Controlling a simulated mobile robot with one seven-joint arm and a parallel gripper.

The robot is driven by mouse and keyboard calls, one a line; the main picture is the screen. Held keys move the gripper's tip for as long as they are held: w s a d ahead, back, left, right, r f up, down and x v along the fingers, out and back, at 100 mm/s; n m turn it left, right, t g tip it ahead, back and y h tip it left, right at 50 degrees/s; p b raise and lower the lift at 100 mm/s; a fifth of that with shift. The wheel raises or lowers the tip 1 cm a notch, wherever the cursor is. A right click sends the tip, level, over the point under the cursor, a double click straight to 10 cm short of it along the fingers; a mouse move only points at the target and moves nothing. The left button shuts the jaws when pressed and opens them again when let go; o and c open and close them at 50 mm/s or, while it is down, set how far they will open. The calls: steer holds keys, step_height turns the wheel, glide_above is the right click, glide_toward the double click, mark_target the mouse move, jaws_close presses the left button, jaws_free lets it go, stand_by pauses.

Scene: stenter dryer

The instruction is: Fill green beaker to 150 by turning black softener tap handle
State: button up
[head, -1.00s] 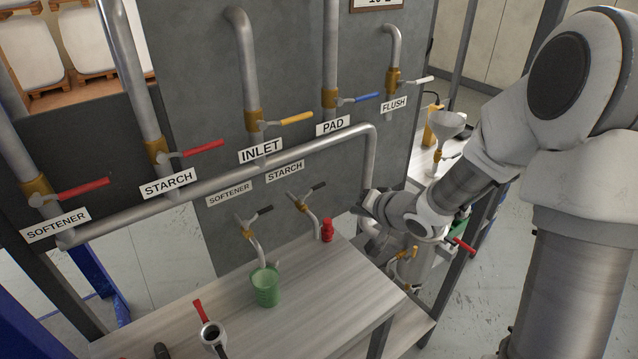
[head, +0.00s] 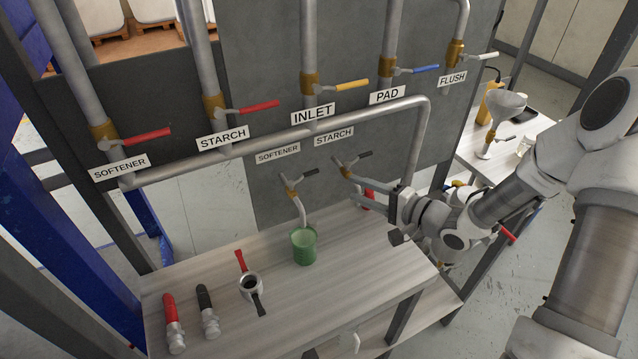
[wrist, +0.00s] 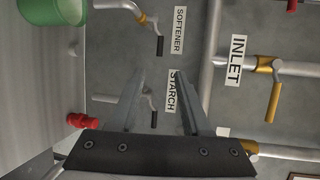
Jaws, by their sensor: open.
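The green beaker (head: 304,246) stands upright on the bench under the spout of the small softener tap (head: 291,190). That tap's black handle (head: 305,174) points up and right. In the wrist view the handle (wrist: 160,46) lies ahead of the fingertips, and the beaker (wrist: 50,12) is cut off at the top left. My gripper (head: 356,192) is open and empty, to the right of the softener tap. In the wrist view the small starch tap's black handle (wrist: 154,118) shows between the fingers (wrist: 160,85). The beaker's contents and marks cannot be read.
Red, yellow, blue and white handles sit on the pipes above. The bench front is clear.

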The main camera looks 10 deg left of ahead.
mark_target(311, 171)
steer(key=shift+b+x, duration=1.65)
steer(key=shift+x, duration=7.1)
jaws_close()
